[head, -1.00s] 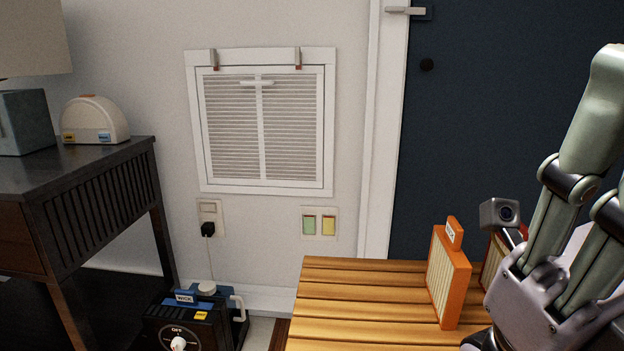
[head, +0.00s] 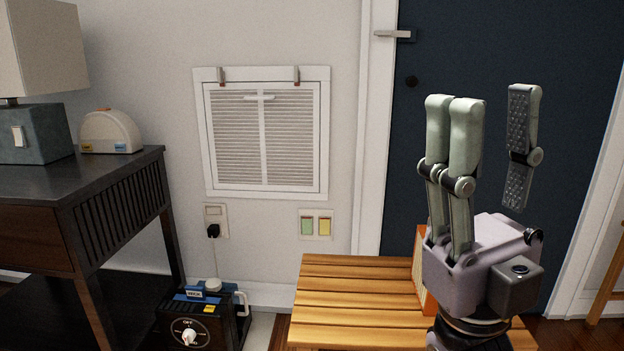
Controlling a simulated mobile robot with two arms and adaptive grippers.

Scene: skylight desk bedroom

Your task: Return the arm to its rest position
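My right gripper (head: 494,105) stands upright in the head view, above the right part of the slatted wooden bench (head: 345,300). Its fingers point up and are spread wide apart, with nothing between them. Its wrist and palm hide the right part of the bench. My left gripper is not in view.
An orange-framed filter panel (head: 420,270) stands on the bench, mostly hidden behind my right gripper. A dark desk (head: 85,180) is at left, with a black box with a dial (head: 205,325) on the floor beside it. A louvred vent (head: 264,135) and dark blue door (head: 430,150) are behind. The bench's left part is clear.

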